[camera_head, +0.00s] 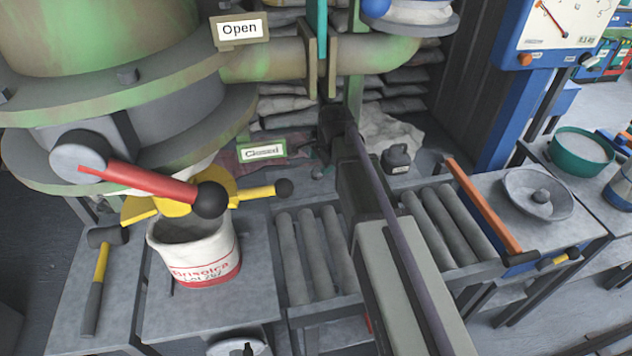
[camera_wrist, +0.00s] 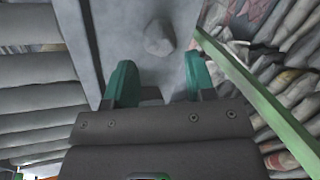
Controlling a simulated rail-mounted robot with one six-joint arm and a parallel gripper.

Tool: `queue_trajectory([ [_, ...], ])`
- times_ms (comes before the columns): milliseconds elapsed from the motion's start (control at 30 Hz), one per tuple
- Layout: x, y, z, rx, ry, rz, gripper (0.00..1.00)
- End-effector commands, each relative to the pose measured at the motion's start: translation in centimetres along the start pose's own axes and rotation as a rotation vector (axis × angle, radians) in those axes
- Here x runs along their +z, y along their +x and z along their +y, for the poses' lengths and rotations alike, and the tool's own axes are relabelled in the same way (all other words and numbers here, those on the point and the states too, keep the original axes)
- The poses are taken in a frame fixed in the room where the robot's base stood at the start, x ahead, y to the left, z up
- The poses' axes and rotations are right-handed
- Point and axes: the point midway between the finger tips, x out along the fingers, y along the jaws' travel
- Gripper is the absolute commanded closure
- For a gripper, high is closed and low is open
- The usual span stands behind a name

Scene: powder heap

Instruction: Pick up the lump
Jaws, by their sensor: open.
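A grey, rough lump (camera_wrist: 158,38) lies on a grey flat surface in the wrist view, beyond my fingertips and roughly centred between them. My gripper (camera_wrist: 159,66) is open, its two green fingers apart with nothing between them. The gap between lump and fingertips is hard to judge. In the head view my dark arm reaches toward the back, past the rollers, and mostly hides the gripper. A small grey thing (camera_head: 317,173) beside its end may be this lump, but I cannot be sure.
Rollers (camera_head: 310,255) run beside my arm. A green post (camera_wrist: 255,95) stands close on the right in the wrist view, with stacked sacks behind. A dark weight-like object (camera_head: 397,160) sits nearby.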

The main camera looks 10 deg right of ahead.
Motion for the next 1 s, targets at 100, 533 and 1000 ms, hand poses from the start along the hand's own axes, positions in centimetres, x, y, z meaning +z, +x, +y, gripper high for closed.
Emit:
queue_trajectory([
  [100,-0.1,0.7,0.1,0.0,0.0,0.0,0.5],
  [533,-0.3,4.9,0.1,0.0,-0.001,0.0,0.5],
  [1000,-0.3,4.9,0.1,0.0,-0.001,0.0,0.8],
])
